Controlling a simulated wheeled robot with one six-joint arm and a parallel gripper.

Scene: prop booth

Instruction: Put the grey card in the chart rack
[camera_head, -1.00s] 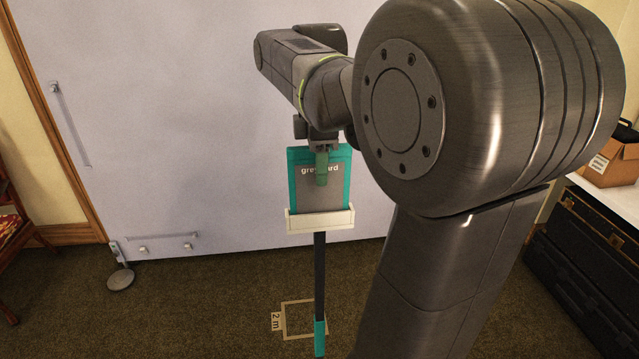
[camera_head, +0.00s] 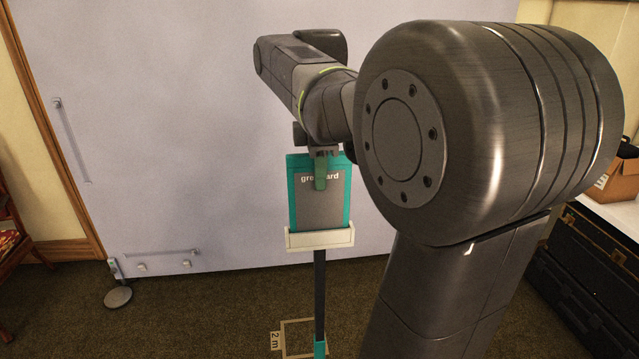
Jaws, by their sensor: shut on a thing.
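The grey card (camera_head: 320,207) is a flat grey panel with a teal border and a partly covered white label. It stands upright. My gripper (camera_head: 320,183) is shut on its upper edge, one green finger lying over the label. The card's lower edge is hidden behind the front lip of a cream holder (camera_head: 320,240) on a dark upright pole (camera_head: 320,285). I cannot tell whether the card touches the holder's bottom. No other rack is in view, and I cannot tell whether this holder is the chart rack.
A pale wall panel (camera_head: 200,120) stands behind the card. A small round-footed stand (camera_head: 118,297) is at the lower left. Dark cases (camera_head: 590,270) and a cardboard box (camera_head: 615,180) are at the right. A taped floor mark (camera_head: 297,335) lies beside the pole. My arm covers the centre right.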

